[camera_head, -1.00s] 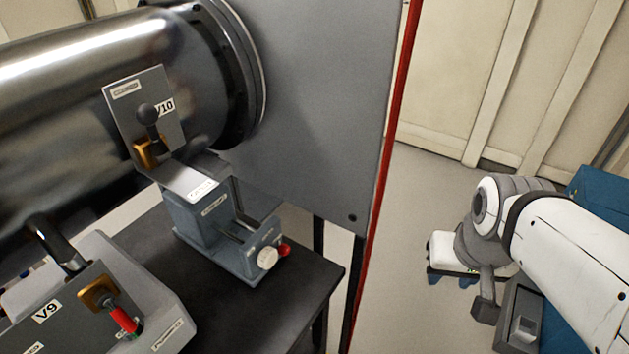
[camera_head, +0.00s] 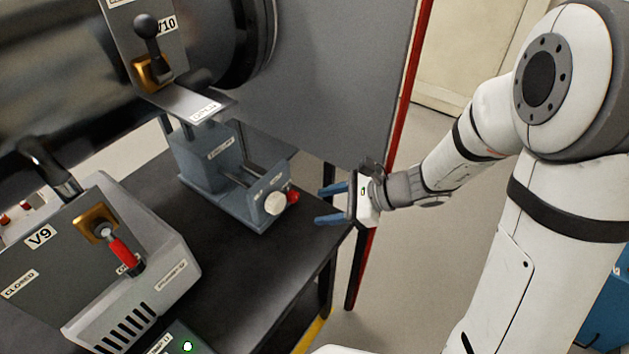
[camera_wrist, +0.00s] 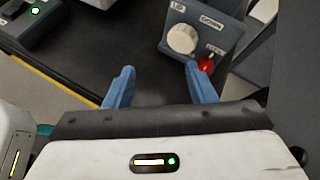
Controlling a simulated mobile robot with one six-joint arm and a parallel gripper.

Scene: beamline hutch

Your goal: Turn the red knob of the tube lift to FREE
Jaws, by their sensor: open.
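The tube lift (camera_head: 232,178) is a blue-grey block with rails on the dark table. Its front plate carries a round white knob (camera_head: 275,203) and, to the right, a small red knob (camera_head: 292,196). In the wrist view the white knob (camera_wrist: 182,39) and the red knob (camera_wrist: 206,65) show beyond my fingers; the right finger overlaps the red knob's lower edge in the picture. My gripper (camera_head: 320,204) is open and empty, a little to the right of the red knob, its blue fingers pointing at it.
A V9 valve box (camera_head: 110,260) with a red-handled lever stands at the left. The V10 plate (camera_head: 140,40) and its lever sit above the lift. A grey panel with a red edge (camera_head: 408,80) stands behind my wrist. The dark table (camera_head: 225,275) is clear in front of the lift.

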